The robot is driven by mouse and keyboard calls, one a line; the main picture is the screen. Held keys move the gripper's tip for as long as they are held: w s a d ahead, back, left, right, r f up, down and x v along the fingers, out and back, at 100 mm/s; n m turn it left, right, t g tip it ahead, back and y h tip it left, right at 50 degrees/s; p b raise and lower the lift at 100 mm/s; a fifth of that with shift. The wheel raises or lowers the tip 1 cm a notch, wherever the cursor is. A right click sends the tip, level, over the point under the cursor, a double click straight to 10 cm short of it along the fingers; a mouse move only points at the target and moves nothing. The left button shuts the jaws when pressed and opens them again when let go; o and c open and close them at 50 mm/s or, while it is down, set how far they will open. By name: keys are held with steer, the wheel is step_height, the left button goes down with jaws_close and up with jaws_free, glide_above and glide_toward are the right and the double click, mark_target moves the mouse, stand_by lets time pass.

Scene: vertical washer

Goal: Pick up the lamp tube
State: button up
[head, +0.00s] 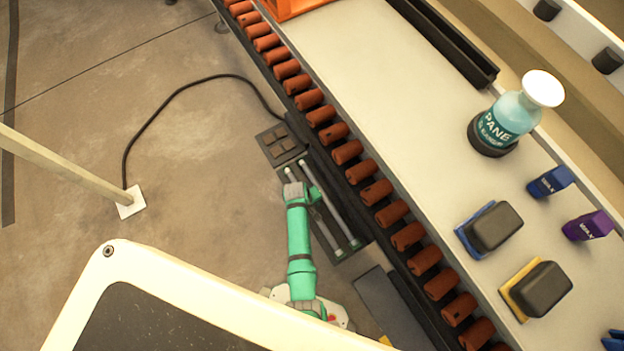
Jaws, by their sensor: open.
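Two slim pale lamp tubes lie side by side, slanted, in a dark low fixture on the floor side of the roller line. The right lamp tube (330,204) shows along most of its length. The left lamp tube (327,232) is partly covered by my teal arm. My gripper (316,194) is small in this view, at the far end of the arm, over or beside the upper part of the tubes. It is open. No tube is seen held in it. Whether its fingers touch a tube cannot be told.
A row of red-brown rollers (347,151) runs close along the fixture's right side. A pale bench (400,110) beyond holds a teal bottle (508,118), sponges and small boxes. A black cable (190,82) crosses the floor. A pale post (65,165) stands left; floor between is clear.

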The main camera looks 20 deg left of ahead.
steer(key=shift+w+f, duration=0.1)
steer(key=shift+f, duration=1.75)
steer(key=shift+d, duration=0.1)
jaws_close()
steer(key=shift+r, duration=0.15)
